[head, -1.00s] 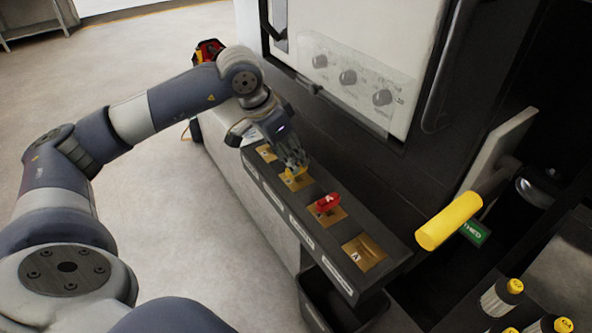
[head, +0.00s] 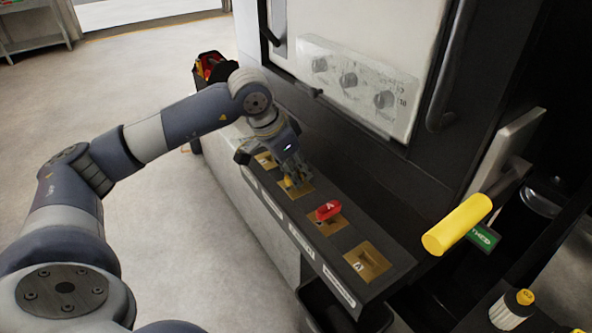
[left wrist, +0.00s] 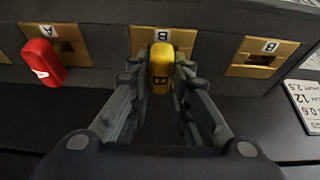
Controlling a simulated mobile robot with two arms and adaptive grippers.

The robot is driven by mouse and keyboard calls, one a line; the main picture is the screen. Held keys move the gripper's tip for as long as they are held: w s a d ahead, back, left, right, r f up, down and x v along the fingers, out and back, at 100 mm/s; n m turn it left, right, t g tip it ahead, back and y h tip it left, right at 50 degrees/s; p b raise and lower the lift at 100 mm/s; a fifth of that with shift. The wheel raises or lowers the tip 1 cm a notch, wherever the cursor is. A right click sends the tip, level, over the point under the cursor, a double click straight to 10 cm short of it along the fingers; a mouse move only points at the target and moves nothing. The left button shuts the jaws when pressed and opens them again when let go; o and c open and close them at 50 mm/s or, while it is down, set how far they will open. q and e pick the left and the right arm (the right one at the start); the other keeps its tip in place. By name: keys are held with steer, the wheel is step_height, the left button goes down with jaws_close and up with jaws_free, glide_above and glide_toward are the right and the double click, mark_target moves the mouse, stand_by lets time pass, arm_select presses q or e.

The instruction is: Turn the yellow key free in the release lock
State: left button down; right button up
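The yellow key (left wrist: 162,68), marked B, sits in a brass lock plate (left wrist: 146,36) that is also marked B. In the head view the key (head: 290,182) is mostly hidden by my left gripper (head: 293,175). In the left wrist view the fingers of my left gripper (left wrist: 161,82) stand on both sides of the key's head and appear to close on it. A red key (head: 328,210) marked A sits in the neighbouring plate and shows in the left wrist view (left wrist: 43,62). My right gripper is not in view.
The dark lock shelf (head: 348,228) has empty-looking brass plates at its near end (head: 368,262) and far end (head: 265,160). A cabinet with knobs (head: 348,80) rises behind. A yellow-handled lever (head: 457,224) juts out at right. Open floor (head: 150,230) lies left.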

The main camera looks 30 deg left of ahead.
arm_select(q)
steer(key=shift+n+y, duration=0.3)
steer(key=shift+n, duration=0.4)
steer(key=n+y, duration=0.1)
steer(key=n, duration=0.1)
steer(key=shift+n+b, duration=0.4)
steer(key=n+y, duration=0.2)
steer(key=n, duration=0.3)
steer(key=n+y, duration=0.1)
steer(key=n, duration=0.2)
steer(key=shift+r+g+p, duration=0.1)
steer(key=shift+g+p, duration=0.3)
steer(key=n+g+y+p, duration=0.1)
steer(key=n, duration=0.3)
steer(key=shift+r+n+p, duration=0.1)
steer(key=shift+n+p, duration=0.2)
steer(key=shift+n, duration=0.3)
steer(key=shift+n+g+p, duration=0.3)
steer(key=shift+p, duration=0.1)
steer(key=shift+f+n+y, duration=0.2)
steer(key=shift+n+y, duration=0.1)
